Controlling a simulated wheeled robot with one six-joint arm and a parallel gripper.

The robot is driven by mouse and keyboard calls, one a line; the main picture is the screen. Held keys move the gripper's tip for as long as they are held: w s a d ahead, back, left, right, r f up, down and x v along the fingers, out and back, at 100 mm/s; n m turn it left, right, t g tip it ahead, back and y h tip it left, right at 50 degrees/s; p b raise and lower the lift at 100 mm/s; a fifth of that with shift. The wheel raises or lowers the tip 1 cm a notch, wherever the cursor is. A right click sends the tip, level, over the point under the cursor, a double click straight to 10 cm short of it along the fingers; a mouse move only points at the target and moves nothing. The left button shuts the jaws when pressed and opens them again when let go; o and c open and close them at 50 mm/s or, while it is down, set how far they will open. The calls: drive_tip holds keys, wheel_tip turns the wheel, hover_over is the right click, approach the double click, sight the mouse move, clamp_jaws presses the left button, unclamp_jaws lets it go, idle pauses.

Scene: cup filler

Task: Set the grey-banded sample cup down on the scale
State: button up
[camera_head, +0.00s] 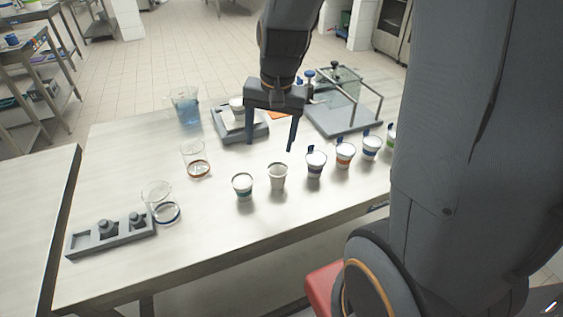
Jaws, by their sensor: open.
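The scale (258,131) is a grey device near the middle of the table, partly covered by my gripper. A pale cup (237,104) stands upright on it; its band colour is too small to tell. My gripper (270,147) is open and empty, fingers pointing down, its left finger in front of the scale. Another pale cup (278,177) stands on the table nearer the camera, below my gripper in the picture. Its band looks pale or greyish, so I cannot tell for sure which cup is the grey-banded one.
Beakers (186,106) and a grey weight block (112,237) are at left.

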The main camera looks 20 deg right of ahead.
drive_tip(key=s+f+n, duration=0.1)
drive_tip(key=s+n, duration=0.5)
drive_tip(key=s, duration=0.3)
drive_tip(key=shift+a+f+h, duration=0.25)
drive_tip(key=shift+h, duration=0.15)
drive_tip(key=shift+w, duration=0.1)
drive_tip(key=shift+f+b, duration=0.7)
drive_tip(key=shift+f, duration=0.1)
